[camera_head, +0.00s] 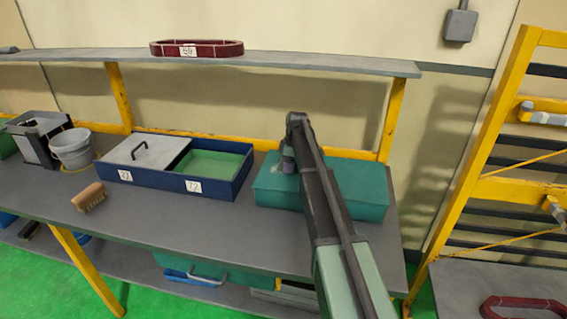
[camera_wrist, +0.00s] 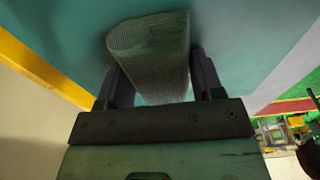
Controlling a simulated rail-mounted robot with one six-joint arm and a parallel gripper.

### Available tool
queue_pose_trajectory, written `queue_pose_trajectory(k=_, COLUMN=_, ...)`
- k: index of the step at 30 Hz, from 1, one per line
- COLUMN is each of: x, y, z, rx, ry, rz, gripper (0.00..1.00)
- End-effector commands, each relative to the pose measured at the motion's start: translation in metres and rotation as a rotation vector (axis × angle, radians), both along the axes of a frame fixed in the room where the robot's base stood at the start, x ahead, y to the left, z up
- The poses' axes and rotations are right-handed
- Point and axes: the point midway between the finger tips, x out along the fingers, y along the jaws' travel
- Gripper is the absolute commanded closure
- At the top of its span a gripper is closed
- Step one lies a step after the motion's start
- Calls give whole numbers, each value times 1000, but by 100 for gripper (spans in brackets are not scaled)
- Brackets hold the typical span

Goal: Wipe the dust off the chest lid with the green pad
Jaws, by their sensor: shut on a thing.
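The teal chest (camera_head: 366,198) sits at the right end of the bench with its lid shut. My gripper (camera_head: 289,163) is over the left part of the lid, and my arm crosses in front of the chest. In the wrist view my gripper (camera_wrist: 155,75) is shut on the green pad (camera_wrist: 150,50), a ribbed grey-green block. The pad's far end is at or very near the teal lid (camera_wrist: 245,50); I cannot tell if they touch. Dust on the lid is hard to make out. The pad is mostly hidden in the head view.
A blue two-part tray (camera_head: 160,184) with a grey lid and a green compartment stands left of the chest. A brush (camera_head: 89,197), a grey bucket (camera_head: 72,152) and a dark bin are further left. A shelf (camera_head: 290,62) with a red ring (camera_head: 215,50) runs above the bench.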

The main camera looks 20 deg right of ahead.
Motion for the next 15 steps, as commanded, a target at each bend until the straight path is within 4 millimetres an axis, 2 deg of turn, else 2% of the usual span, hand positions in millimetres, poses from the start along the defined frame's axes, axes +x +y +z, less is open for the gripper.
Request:
queue_pose_trajectory(k=7, x=-5, y=-7, z=0, rx=-2, ry=2, rz=-2, gripper=58)
queue_pose_trajectory(k=15, x=-21, y=-32, z=1, rx=-2, ry=1, rz=-2, gripper=58)
